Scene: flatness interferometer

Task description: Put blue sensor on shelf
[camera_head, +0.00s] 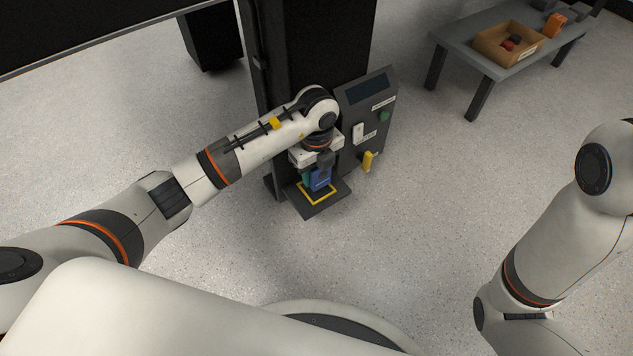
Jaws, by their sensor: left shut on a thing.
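The blue sensor (320,179) is a small blue block, partly hidden by my left gripper. My left gripper (322,168) points down and is shut on the blue sensor. The sensor is over a small dark shelf (325,207) with a yellow outline, at the foot of a tall black machine. I cannot tell whether the sensor touches the shelf. Something teal shows just left of the sensor, mostly hidden. My right arm stands at the right edge, and its gripper is out of view.
A grey control panel (382,97) with a dark screen, green button and yellow handle (368,161) stands right of the shelf. A grey table (463,50) at the upper right holds a cardboard box (486,56) and an orange object (554,25). The speckled floor between is clear.

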